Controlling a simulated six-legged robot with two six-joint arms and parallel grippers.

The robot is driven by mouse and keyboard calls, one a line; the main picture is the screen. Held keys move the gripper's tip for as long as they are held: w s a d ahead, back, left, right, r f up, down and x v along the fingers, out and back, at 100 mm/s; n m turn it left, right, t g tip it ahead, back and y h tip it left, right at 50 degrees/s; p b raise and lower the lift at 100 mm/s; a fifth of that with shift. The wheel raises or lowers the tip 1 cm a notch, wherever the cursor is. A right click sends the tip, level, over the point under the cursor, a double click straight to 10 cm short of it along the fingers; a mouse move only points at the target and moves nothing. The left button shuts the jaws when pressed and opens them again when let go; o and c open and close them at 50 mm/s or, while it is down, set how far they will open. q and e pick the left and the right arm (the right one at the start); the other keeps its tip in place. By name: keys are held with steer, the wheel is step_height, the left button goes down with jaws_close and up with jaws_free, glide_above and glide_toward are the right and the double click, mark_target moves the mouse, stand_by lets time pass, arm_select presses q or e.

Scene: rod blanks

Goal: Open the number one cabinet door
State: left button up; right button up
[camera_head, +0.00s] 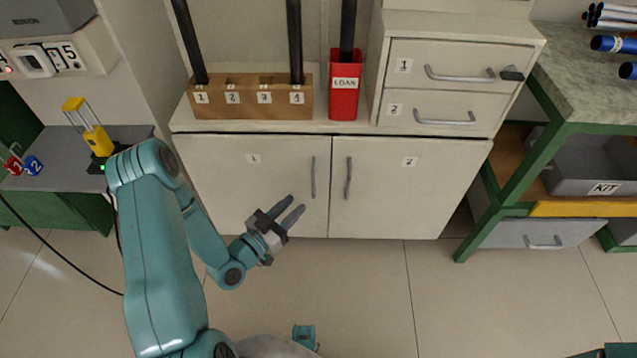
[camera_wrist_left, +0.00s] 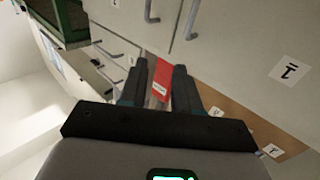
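The number one cabinet door (camera_head: 250,184) is the left white door of the low cabinet and is shut, with a small "1" label. Its upright grey handle (camera_head: 313,177) is near its right edge. My left gripper (camera_head: 297,207) is open and empty in front of this door, its fingers pointing right and up in the picture, apart from the handle and just below it. In the left wrist view, the open fingers (camera_wrist_left: 160,84) have nothing between them that they hold; the door one handle (camera_wrist_left: 193,18) is beyond them at the top. My right gripper is not in view.
The number two door (camera_head: 410,190), also shut, has its handle (camera_head: 348,178) close beside. On the cabinet top are a wooden rod rack (camera_head: 250,113), a red LOAN box (camera_head: 344,100) and two drawers (camera_head: 455,80). A green-framed bench (camera_head: 500,195) stands right. The floor ahead is clear.

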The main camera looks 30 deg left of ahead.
arm_select(q)
steer(key=s+a+f+n+y+b, duration=0.1)
steer(key=s+a+f+y+b, duration=0.15)
steer(key=f, duration=0.25)
steer(key=shift+h, duration=0.25)
steer(key=w+b, duration=0.3)
steer(key=w, duration=1.3)
steer(key=shift+w+a+r, duration=0.1)
steer(key=shift+w+r, duration=0.05)
steer(key=shift+w, duration=0.15)
steer(key=shift+c, duration=0.3)
jaws_close()
